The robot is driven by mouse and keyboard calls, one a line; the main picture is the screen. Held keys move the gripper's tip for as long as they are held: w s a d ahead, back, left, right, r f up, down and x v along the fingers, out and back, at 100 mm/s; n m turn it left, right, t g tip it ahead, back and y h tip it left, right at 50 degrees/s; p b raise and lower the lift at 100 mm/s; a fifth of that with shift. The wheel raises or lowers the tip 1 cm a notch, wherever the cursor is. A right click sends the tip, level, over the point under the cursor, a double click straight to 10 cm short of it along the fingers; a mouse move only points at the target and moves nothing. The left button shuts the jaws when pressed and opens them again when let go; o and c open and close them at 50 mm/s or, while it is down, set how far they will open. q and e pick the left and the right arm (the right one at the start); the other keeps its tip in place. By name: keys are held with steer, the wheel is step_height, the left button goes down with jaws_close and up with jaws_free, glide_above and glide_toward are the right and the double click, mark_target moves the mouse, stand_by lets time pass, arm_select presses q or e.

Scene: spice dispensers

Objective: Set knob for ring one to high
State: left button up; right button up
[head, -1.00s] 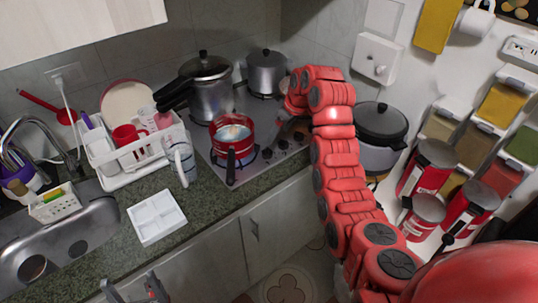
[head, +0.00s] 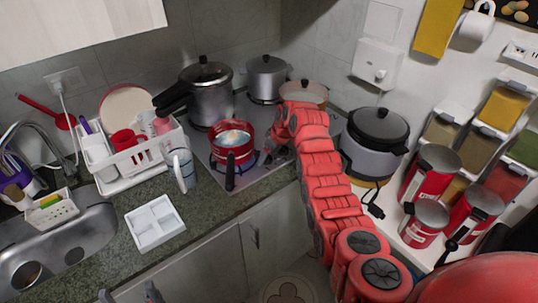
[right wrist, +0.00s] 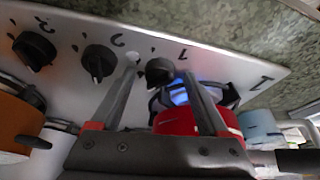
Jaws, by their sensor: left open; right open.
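The stove (head: 262,172) has a row of black knobs along its front edge. In the right wrist view the knob by the mark "1" (right wrist: 160,72) lies between the fingertips of my open right gripper (right wrist: 160,76); I cannot tell whether they touch it. Other black knobs (right wrist: 98,60) sit to its left. A blue flame (right wrist: 180,95) shows beside the red pot, which also stands on the stove in the head view (head: 233,150). In the head view my right arm hides most knobs. My left gripper (head: 130,294) is open and empty at the bottom edge.
A steel pressure cooker (head: 207,95), a steel pot (head: 267,78) and an orange pot (head: 305,92) stand on the stove. The red pot's black handle (head: 230,175) points forward.

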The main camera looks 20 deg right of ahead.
jaws_close()
steer(key=shift+a+m+t+h+b, duration=0.1)
steer(key=shift+m+t+h+b, duration=0.25)
steer(key=shift+m+b, duration=0.5)
steer(key=shift+m, duration=0.55)
jaws_free()
steer(key=shift+r, duration=0.1)
